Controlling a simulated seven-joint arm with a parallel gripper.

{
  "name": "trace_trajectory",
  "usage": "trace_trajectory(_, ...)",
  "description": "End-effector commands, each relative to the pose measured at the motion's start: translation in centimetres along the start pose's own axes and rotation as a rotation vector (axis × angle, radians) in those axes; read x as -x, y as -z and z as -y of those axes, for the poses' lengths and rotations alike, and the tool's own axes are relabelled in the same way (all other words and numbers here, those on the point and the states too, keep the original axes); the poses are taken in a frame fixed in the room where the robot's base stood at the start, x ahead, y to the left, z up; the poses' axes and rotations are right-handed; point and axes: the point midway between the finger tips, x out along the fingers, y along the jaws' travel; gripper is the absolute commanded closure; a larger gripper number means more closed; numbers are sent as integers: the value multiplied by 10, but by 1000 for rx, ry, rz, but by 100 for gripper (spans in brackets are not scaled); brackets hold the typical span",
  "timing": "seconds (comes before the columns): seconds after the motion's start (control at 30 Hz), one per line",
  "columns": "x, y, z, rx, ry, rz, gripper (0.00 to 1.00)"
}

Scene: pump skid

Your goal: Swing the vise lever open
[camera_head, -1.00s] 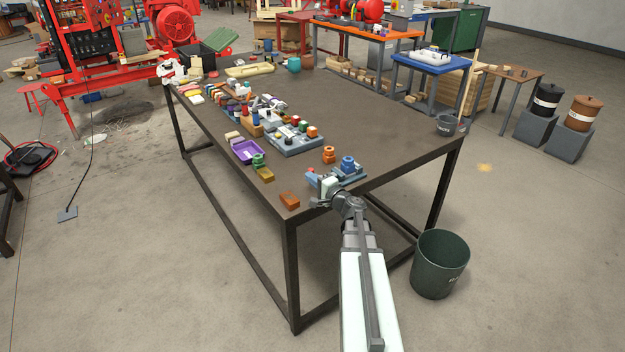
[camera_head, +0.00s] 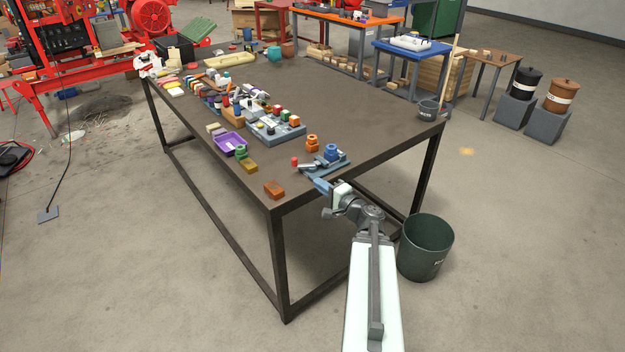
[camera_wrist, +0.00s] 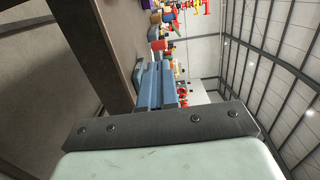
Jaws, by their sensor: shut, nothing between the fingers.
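An orange stacked part (camera_head: 312,143) stands behind the vise, and an orange-brown block (camera_head: 274,189) lies to its left. A purple tray (camera_head: 229,142) and several small parts are farther left. A green bin (camera_head: 426,248) stands on the floor.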

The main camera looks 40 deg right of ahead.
Motion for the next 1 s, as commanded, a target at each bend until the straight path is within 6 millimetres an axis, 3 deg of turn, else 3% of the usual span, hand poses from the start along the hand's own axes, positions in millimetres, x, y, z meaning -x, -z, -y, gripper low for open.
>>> trace_trajectory(0.2, 12, 0, 0, 0, 0, 0, 100)
trace_trajectory(1.0, 13, -4, 1, -52, 4, 18, 100)
